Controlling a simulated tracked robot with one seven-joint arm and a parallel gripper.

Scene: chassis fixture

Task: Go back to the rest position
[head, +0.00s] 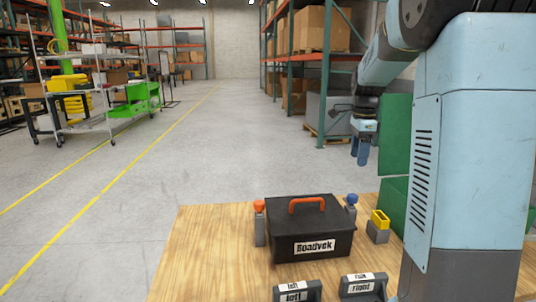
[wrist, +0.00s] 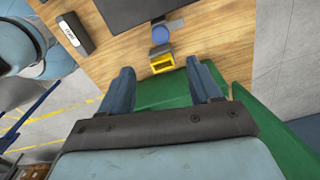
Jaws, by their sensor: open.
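My gripper (head: 361,150) is raised in the head view, beyond and above the wooden table, to the right of the black box. In the wrist view my gripper (wrist: 163,84) has its two blue fingers wide apart with nothing between them. A black box (head: 308,225) with an orange handle and a "Roadvek" label sits on the table; a dark part of it also shows at the top of the wrist view (wrist: 125,8).
The wooden table (head: 200,250) carries an orange-topped post (head: 259,222), a blue-topped post (head: 351,205), a yellow-topped grey block (head: 378,227) and two labelled grey holders (head: 297,291) and (head: 364,287). Green panels (head: 396,135) stand right of my gripper. Shelves and a cart are farther back.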

